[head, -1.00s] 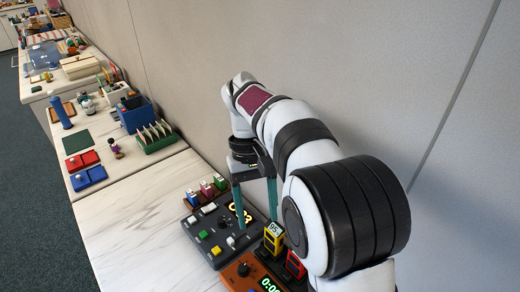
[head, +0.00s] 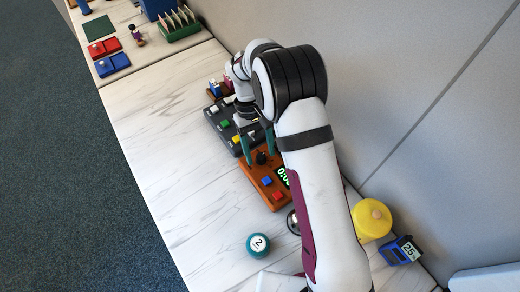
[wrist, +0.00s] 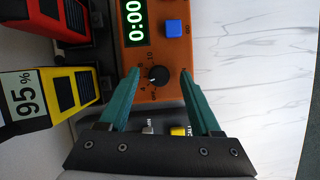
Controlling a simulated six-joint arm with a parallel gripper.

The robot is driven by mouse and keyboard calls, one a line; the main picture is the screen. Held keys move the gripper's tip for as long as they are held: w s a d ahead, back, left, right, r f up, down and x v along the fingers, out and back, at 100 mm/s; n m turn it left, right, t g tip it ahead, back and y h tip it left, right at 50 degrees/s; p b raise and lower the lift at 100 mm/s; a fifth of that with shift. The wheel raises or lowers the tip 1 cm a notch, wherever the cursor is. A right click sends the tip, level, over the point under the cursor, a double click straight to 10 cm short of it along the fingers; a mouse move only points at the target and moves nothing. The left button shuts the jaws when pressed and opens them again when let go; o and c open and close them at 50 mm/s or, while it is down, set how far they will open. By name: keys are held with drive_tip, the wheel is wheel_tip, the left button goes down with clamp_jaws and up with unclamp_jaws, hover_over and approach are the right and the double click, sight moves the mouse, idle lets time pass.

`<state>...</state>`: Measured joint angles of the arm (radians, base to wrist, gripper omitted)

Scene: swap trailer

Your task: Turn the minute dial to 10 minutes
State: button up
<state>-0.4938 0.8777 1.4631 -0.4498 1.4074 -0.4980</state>
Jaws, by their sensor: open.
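The orange timer box (head: 254,177) stands on the white marbled counter. In the wrist view the orange timer (wrist: 190,60) shows a green display (wrist: 134,22) reading 0:00 and a blue button (wrist: 173,28). Its black minute dial (wrist: 158,76) has small printed numbers around it, with a 10 on the display side. A small light pointer mark seems to face lower left. My gripper (wrist: 160,72) is open, with one teal finger on each side of the dial and visible gaps between. In the head view my gripper (head: 258,160) is down at the timer's dial end.
A grey button panel (head: 226,125) stands just beyond the timer. Counter left is clear.

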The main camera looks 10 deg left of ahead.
drive_tip(key=shift+f, duration=0.2)
clamp_jaws()
drive_tip(key=shift+m, duration=0.3)
drive_tip(key=m, duration=0.2)
drive_tip(key=m+y, duration=0.1)
drive_tip(key=shift+d+m+g+y, duration=0.15)
drive_tip(key=shift+m+g+y, duration=0.15)
drive_tip(key=shift+m, duration=0.1)
drive_tip(key=m+y, duration=0.1)
drive_tip(key=m, duration=0.3)
drive_tip(key=shift+d+m+y, duration=0.1)
drive_tip(key=shift+m+y, duration=0.2)
drive_tip(key=shift+y, duration=0.1)
drive_tip(key=m, duration=0.2)
drive_tip(key=m+y, duration=0.1)
drive_tip(key=m, duration=0.1)
drive_tip(key=shift+d+y, duration=0.15)
drive_tip(key=shift+y, duration=0.15)
drive_tip(key=shift+m+t+y, duration=0.5)
drive_tip(key=shift+m+t, duration=0.1)
drive_tip(key=shift+m, duration=1.2)
drive_tip(key=shift+s, duration=0.1)
